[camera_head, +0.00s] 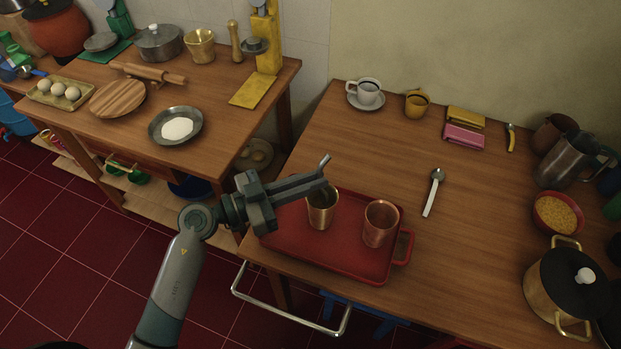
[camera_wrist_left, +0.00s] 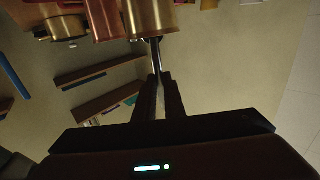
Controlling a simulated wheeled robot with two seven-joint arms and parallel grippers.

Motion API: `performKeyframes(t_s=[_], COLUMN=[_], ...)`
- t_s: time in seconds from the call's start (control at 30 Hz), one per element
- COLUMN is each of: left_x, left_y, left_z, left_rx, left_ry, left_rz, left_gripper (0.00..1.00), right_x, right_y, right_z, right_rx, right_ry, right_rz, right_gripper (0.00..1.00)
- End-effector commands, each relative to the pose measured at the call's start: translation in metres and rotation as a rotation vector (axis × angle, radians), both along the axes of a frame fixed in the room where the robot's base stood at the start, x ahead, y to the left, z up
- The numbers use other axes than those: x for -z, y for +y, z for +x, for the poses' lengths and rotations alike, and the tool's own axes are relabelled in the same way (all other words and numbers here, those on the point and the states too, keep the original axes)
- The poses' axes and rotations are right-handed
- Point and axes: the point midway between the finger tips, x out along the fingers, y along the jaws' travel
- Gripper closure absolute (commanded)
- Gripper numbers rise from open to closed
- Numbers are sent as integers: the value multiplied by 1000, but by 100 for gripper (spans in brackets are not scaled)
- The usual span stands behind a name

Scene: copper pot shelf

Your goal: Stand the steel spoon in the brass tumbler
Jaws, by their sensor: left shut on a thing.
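My left gripper (camera_head: 320,181) is shut on the steel spoon (camera_head: 325,161), whose upper end sticks up above the fingertips. The gripper is just above the brass tumbler (camera_head: 321,210), which stands upright on the red tray (camera_head: 340,262). In the left wrist view the spoon (camera_wrist_left: 157,57) runs from between the fingers (camera_wrist_left: 159,88) to the brass tumbler (camera_wrist_left: 149,17). I cannot tell whether its lower end is inside the tumbler. A copper tumbler (camera_head: 379,226) stands to the right on the tray. My right gripper is not in view.
Another spoon (camera_head: 433,193) with a pale handle lies right of the tray. A cup on a saucer (camera_head: 367,94) and a yellow mug (camera_head: 416,103) stand at the back. A lidded brass pot (camera_head: 562,288) is at the right.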

Motion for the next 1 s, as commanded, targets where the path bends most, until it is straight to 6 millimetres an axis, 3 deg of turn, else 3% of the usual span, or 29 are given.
performKeyframes(t_s=[0.4, 0.43, 0.5, 1.0], left_x=[1, 1, 1, 1], left_y=[0, 0, 0, 1], left_z=[0, 0, 0, 0], left_rx=[0, 0, 0, 0], left_ry=[0, 0, 0, 0], left_rz=[0, 0, 0, 0], left_gripper=[100, 84, 69, 69], right_x=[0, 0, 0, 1], right_y=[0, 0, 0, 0], right_z=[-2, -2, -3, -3], right_rx=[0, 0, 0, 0], right_ry=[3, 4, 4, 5], right_rz=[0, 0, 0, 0], right_gripper=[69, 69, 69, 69])
